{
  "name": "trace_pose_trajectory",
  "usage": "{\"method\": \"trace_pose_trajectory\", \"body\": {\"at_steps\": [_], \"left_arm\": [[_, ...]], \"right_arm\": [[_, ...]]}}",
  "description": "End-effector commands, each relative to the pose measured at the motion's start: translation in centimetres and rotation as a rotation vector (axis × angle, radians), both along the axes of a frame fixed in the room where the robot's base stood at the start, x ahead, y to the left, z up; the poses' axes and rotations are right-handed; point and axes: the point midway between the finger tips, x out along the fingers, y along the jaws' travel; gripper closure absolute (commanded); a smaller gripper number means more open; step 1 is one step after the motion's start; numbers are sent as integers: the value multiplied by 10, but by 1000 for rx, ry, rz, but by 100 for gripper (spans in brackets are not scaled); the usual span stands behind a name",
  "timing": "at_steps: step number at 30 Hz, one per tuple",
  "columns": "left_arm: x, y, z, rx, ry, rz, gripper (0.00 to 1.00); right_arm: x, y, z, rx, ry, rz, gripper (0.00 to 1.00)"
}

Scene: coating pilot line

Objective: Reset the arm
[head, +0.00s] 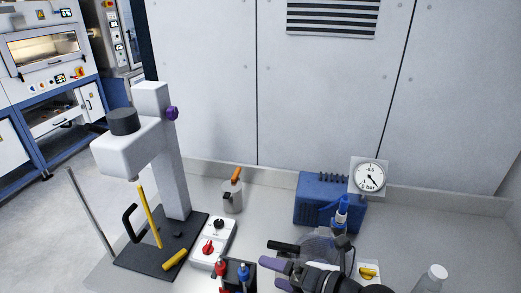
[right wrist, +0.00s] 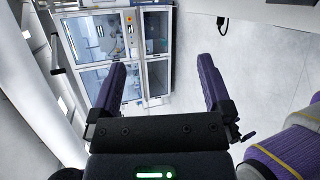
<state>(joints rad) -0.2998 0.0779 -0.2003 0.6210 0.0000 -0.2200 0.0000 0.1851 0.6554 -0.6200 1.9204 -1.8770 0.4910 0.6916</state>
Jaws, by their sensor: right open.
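My right gripper (head: 272,275) is low in the middle of the head view, over the front part of the bench, with its purple fingers pointing left. In the right wrist view my right gripper (right wrist: 160,66) has its two fingers wide apart with nothing between them. My right arm reaches in from the bottom right and hides part of the bench top. My left gripper is in neither view.
A white stand machine (head: 172,160) with a yellow rod is at left. A metal pot (head: 232,197), a switch box (head: 213,242), a blue unit (head: 316,202), a round gauge (head: 370,177) and a clear bottle (head: 432,278) share the bench (head: 271,213).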

Motion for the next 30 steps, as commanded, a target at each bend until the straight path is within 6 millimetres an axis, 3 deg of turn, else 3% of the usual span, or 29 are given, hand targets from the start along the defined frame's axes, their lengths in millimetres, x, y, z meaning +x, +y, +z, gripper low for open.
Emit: {"method": "trace_pose_trajectory", "body": {"at_steps": [1, 3, 5, 6, 8, 9, 12, 15, 20, 21, 26, 30], "left_arm": [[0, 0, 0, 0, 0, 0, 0], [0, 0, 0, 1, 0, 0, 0], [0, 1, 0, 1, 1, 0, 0], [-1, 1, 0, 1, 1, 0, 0], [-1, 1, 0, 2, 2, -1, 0], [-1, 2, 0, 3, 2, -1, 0], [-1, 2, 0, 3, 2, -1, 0], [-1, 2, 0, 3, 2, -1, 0], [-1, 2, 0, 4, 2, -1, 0], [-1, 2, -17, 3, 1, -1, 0], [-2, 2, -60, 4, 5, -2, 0], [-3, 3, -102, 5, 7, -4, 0]], "right_arm": [[-1, 10, 28, 207, -20, -67, 0], [6, -1, 73, 553, -30, -264, 0], [14, -37, 92, 836, 14, -535, 0], [16, -68, 89, 984, 82, -749, 0], [8, -108, 62, 1119, 231, -1068, 0], [-3, -126, 39, 1158, 348, -1253, 0], [-44, -144, -14, 1143, 648, -1593, 0], [-91, -140, -52, 1042, 947, -1810, 0], [-170, -114, -80, 794, 1416, -1971, 0], [-167, -113, -111, 775, 1424, -1977, 0], [-161, -113, -211, 741, 1429, -1998, 0], [-169, -114, -310, 700, 1444, -2018, 0]]}}
